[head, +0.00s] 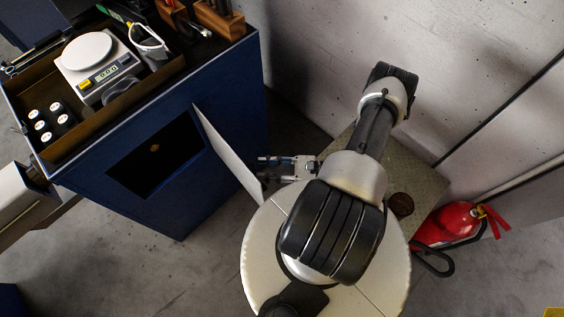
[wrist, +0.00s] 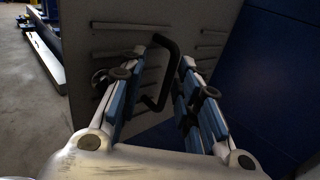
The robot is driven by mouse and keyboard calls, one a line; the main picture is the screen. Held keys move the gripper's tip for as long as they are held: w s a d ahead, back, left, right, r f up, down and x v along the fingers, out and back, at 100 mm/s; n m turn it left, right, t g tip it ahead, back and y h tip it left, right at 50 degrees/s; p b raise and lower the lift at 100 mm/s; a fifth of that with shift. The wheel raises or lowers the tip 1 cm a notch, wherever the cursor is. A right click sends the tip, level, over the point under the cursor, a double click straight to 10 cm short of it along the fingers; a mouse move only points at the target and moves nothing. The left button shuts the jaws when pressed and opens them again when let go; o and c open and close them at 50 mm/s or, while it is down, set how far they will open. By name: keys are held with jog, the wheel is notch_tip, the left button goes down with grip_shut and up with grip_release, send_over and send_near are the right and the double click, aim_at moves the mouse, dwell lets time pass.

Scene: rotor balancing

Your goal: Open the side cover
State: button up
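The side cover (head: 228,155) is a pale hinged panel standing swung out from the blue cabinet (head: 225,95), with a dark opening (head: 150,170) beside it. In the wrist view the cover (wrist: 85,55) is a grey slotted face with a black bow handle (wrist: 170,62). My gripper (head: 262,168) is on the right side of the cover, close to it. In the wrist view my gripper (wrist: 158,72) has its fingers apart, with the handle between them and gaps visible at its sides. Whether a finger touches the handle is unclear.
On the cabinet top are a scale (head: 95,68), several white-topped cylinders (head: 45,125) and a wooden block (head: 220,18). A concrete wall (head: 330,50) stands behind my arm. The floor (head: 110,255) in front of the cabinet is clear.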

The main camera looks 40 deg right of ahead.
jog(key=v, duration=0.6)
jog(key=shift+f, duration=0.15)
jog(key=shift+w, duration=0.1)
jog(key=w+a+r+n+g+h, duration=0.2)
jog(key=r+n+g, duration=0.55)
jog(key=r, duration=0.45)
jog(key=w+a+r+n+g+h, duration=0.25)
jog(key=r+n+g, duration=0.45)
jog(key=r, duration=0.4)
jog(key=s+a+r+n+t+h, duration=0.3)
jog(key=r+n, duration=0.3)
jog(key=r, duration=0.3)
jog(key=s+a+r+n+t+h, duration=0.3)
jog(key=a+r+n+h, duration=0.2)
jog(key=r, duration=0.4)
jog(key=shift+s+a+n, duration=0.2)
jog(key=shift+a+n, duration=0.45)
jog(key=shift+n, duration=0.1)
